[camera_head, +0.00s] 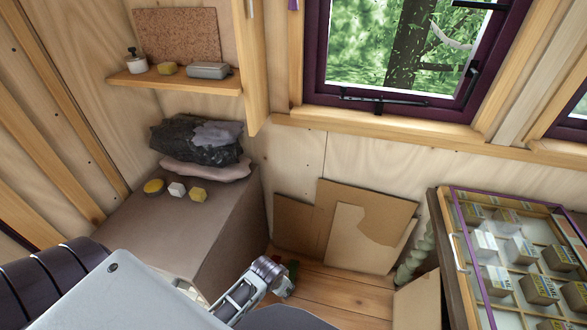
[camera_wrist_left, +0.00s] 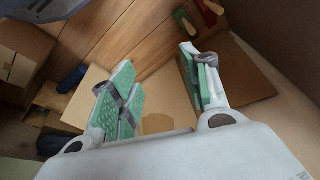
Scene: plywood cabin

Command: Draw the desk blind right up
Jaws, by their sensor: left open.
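A purple-framed window (camera_head: 390,100) shows at the top of the head view, with trees outside and no blind cloth over the glass in view. A small purple piece (camera_head: 293,4) hangs at the top edge, left of that window; I cannot tell whether it belongs to a blind. The corner of a second purple-framed window (camera_head: 572,122) shows at the right edge. My left gripper (camera_head: 270,277) is low in the head view, well below the windows. In the left wrist view its green-padded fingers (camera_wrist_left: 160,62) are apart, with nothing between them. My right gripper is out of view.
A brown box-like bench (camera_head: 220,225) with folded cloths stands left. A shelf (camera_head: 175,82) is above it. Cardboard sheets (camera_head: 365,225) lean on the wall beyond my left gripper. A table (camera_head: 447,235) with a purple-edged case of small boxes stands right.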

